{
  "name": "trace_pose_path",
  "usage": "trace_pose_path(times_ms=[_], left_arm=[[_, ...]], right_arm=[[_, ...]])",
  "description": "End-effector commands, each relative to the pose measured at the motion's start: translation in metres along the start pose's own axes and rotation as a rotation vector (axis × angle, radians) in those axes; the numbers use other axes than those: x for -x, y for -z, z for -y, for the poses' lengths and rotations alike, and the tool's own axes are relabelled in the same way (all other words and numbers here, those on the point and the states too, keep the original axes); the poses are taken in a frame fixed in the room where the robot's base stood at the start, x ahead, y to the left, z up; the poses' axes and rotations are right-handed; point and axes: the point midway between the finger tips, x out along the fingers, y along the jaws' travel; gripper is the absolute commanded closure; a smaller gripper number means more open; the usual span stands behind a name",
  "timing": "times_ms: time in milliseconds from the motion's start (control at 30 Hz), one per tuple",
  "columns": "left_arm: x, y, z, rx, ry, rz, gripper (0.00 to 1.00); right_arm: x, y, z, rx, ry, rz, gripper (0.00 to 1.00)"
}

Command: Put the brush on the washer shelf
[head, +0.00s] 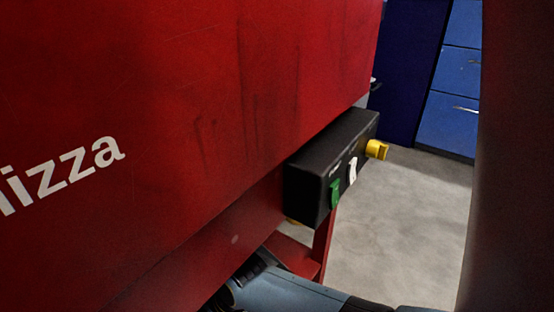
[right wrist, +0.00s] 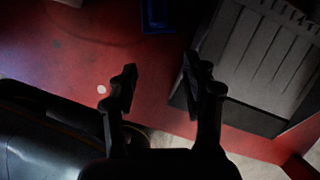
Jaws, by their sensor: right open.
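A red washer (head: 190,110) with white lettering fills most of the head view. A red ledge (head: 292,256), possibly the washer shelf, shows low beneath its black box. In the right wrist view my right gripper (right wrist: 160,85) is open and empty, with its fingers spread over a red surface (right wrist: 75,50) that may be that shelf. A blue object (right wrist: 157,16) is cut off at the top edge beyond the fingers; I cannot tell what it is. I cannot make out the brush in either view. My left gripper is not in view.
A black control box (head: 305,190) with green and white switches and a yellow knob (head: 377,149) juts from the washer. A dark ribbed case (right wrist: 262,55) stands right of the right fingers. Blue drawers (head: 450,95) stand behind the clear grey floor (head: 390,225).

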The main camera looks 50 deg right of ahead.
Motion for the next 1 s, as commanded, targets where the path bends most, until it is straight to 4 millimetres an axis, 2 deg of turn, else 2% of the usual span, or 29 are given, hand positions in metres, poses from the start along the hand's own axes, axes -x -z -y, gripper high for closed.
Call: trace_pose_path(times_ms=[33,200,400,500,667,767,833,1000], left_arm=[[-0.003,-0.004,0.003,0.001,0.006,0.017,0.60],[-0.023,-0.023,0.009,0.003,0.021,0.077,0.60],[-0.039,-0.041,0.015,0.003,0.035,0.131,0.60],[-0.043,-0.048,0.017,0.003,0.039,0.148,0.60],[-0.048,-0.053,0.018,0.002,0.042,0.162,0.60],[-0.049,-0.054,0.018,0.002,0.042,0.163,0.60],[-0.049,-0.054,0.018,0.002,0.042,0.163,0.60],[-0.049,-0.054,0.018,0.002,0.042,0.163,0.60]], right_arm=[[0.011,0.009,0.002,0.002,0.004,0.002,0.53],[0.028,0.053,0.002,0.002,0.003,0.001,0.53],[0.043,0.095,0.001,0.001,0.002,0.002,0.53],[0.047,0.108,0.001,0.001,0.001,0.002,0.53],[0.052,0.120,0.000,0.033,0.001,-0.001,0.53],[0.058,0.124,-0.001,0.195,-0.003,-0.017,0.53],[0.067,0.128,-0.003,0.406,-0.011,-0.040,0.53],[0.100,0.140,-0.005,1.126,-0.065,-0.115,0.53]])
